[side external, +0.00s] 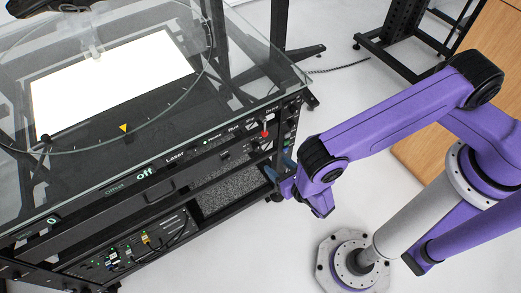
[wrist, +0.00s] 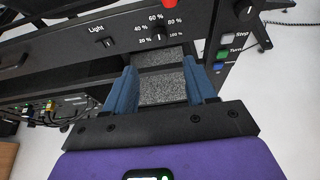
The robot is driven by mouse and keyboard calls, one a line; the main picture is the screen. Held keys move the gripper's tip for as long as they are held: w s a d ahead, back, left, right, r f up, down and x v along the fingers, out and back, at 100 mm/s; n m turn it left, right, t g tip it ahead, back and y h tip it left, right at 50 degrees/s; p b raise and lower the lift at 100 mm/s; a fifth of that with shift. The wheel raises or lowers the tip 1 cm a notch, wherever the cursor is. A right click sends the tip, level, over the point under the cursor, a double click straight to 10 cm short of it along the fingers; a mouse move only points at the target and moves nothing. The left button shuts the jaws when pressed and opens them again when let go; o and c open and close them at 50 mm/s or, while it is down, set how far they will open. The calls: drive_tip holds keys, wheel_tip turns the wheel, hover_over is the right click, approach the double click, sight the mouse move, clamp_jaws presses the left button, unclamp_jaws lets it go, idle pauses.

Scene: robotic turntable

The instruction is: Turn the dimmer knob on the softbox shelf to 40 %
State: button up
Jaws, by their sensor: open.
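The dimmer knob (wrist: 158,37) is a small dark knob on the black shelf front in the wrist view. White marks for 20 %, 40 %, 60 %, 80 % and 100 % surround it. In the side external view my gripper (side external: 281,172) is in front of the rack's right end.
A Light switch (wrist: 103,42) is left of the knob. A red button (side external: 265,133) sits above the shelf. Step and Turn buttons (wrist: 227,38) line the right post. The glass top (side external: 240,60) overhangs the rack. Open floor lies to the right of the rack.

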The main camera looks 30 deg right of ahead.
sight(258, 149)
drive_tip(key=x, duration=1.1)
drive_tip(key=shift+w+f, duration=0.1)
drive_tip(key=shift+w, duration=0.05)
drive_tip(key=c, duration=1)
